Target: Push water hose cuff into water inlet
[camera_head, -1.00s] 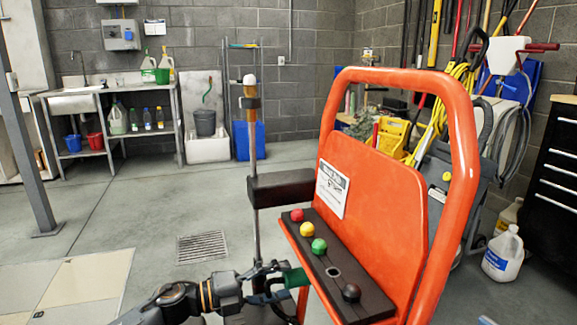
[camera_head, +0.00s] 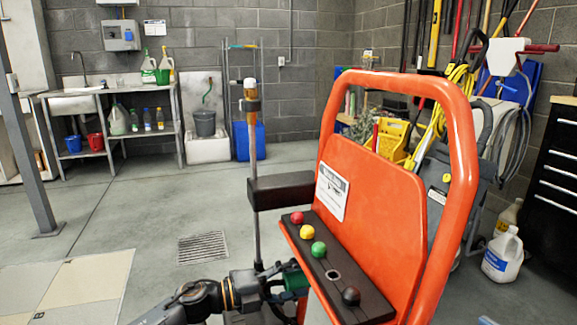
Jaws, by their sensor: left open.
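The orange machine (camera_head: 375,215) stands in front of me with a looped push handle and a black panel of coloured knobs. No hose can be clearly made out there. My right gripper is not in view.
An upright pole (camera_head: 253,170) with a dark block (camera_head: 281,190) rises just behind my left gripper. A floor drain (camera_head: 203,247) lies to the left, with clear floor around it. White jugs (camera_head: 502,254) and a black drawer cabinet (camera_head: 555,185) stand at the right.

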